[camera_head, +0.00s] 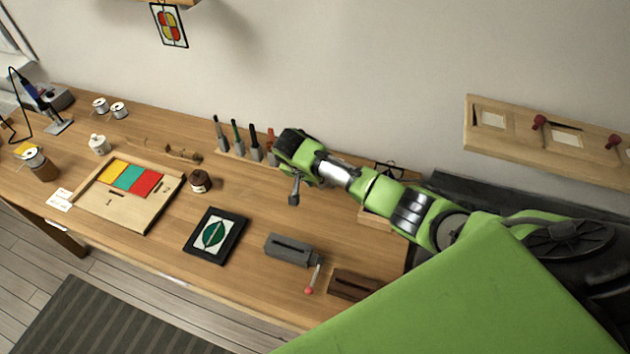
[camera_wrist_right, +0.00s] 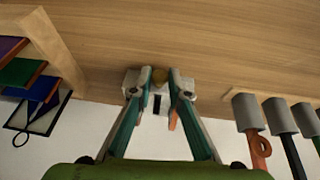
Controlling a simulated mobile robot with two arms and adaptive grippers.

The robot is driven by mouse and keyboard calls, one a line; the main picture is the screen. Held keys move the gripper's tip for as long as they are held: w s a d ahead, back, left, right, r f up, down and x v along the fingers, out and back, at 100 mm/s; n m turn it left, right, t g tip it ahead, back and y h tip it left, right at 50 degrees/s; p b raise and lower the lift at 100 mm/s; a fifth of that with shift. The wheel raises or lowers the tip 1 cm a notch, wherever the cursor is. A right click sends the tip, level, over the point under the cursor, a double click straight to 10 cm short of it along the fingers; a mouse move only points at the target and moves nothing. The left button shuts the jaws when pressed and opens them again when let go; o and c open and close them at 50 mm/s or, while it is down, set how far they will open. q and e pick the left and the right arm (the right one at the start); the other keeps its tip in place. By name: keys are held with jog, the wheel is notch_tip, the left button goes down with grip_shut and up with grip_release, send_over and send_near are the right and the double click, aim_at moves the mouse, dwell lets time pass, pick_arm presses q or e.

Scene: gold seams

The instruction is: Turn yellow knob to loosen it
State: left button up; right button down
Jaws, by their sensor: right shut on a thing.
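My right gripper (camera_wrist_right: 160,84) has its two fingertips close around a small yellow-brown knob (camera_wrist_right: 160,75) in the right wrist view. The knob sits at a small pale block with a dark slot (camera_wrist_right: 157,101), partly hidden by the fingers. In the head view my right gripper (camera_head: 294,192) points down over the wooden bench, and the knob is hidden there. My left gripper is not in view.
A row of upright tools (camera_head: 238,140) stands at the back beside my right gripper. A grey block with a red-tipped lever (camera_head: 290,250), a framed leaf panel (camera_head: 215,235), a brown bottle (camera_head: 199,182) and a wooden tray (camera_head: 115,208) occupy the bench (camera_head: 160,255).

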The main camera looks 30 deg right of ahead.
dwell(0.4)
jog(key=c, duration=2.2)
grip_release()
jog(key=v, duration=1.2)
